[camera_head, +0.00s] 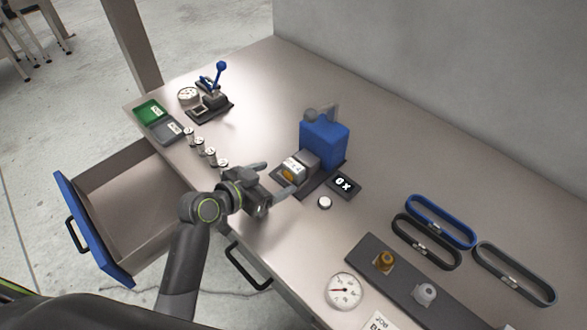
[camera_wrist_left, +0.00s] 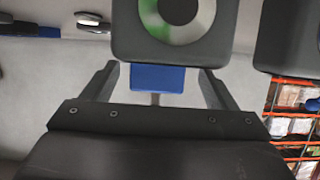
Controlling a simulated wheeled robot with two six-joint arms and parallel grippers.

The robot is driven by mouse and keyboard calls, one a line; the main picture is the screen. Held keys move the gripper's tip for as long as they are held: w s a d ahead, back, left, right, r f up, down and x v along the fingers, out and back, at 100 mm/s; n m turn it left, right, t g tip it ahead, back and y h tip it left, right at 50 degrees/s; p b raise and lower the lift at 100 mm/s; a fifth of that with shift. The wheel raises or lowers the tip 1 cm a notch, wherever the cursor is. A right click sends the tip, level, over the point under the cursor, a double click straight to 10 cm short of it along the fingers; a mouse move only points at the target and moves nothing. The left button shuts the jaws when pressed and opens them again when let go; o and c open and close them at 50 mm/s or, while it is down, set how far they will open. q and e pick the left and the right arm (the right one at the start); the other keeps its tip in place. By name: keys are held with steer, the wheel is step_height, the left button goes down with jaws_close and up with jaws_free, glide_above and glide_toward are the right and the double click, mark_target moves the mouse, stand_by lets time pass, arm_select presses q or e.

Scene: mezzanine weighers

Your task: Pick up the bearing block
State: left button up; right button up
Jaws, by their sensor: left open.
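A small grey block with a white label and an orange spot (camera_head: 293,167), which looks like the bearing block, sits on the dark base in front of a blue upright device (camera_head: 324,142). My left gripper (camera_head: 279,178) is open just in front of it, its fingers pointing toward the block. In the left wrist view, a dark block with a round green-and-white ring (camera_wrist_left: 178,42) shows beyond the open fingers (camera_wrist_left: 157,88); I cannot tell surely whether it is the same block. A blue part (camera_wrist_left: 158,78) shows below it. My right gripper is not in view.
Several small cylinders (camera_head: 206,151) line the left edge. An open drawer (camera_head: 135,205) juts out at left. Belt loops (camera_head: 441,221) and a dark tray (camera_head: 400,262) lie at right.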

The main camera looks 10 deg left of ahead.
mark_target(289, 171)
arm_select(q)
steer(key=shift+w+d+f, duration=0.25)
steer(key=shift+w+d, duration=0.05)
steer(key=shift+w, duration=0.15)
steer(key=shift+w+d+p, duration=0.25)
steer(key=shift+w+p, duration=0.05)
steer(key=shift+w, duration=0.1)
steer(key=p+x, duration=0.1)
steer(key=x, duration=0.2)
steer(key=shift+w, duration=0.1)
steer(key=shift+w+d+f, duration=0.25)
steer(key=shift+w, duration=0.25)
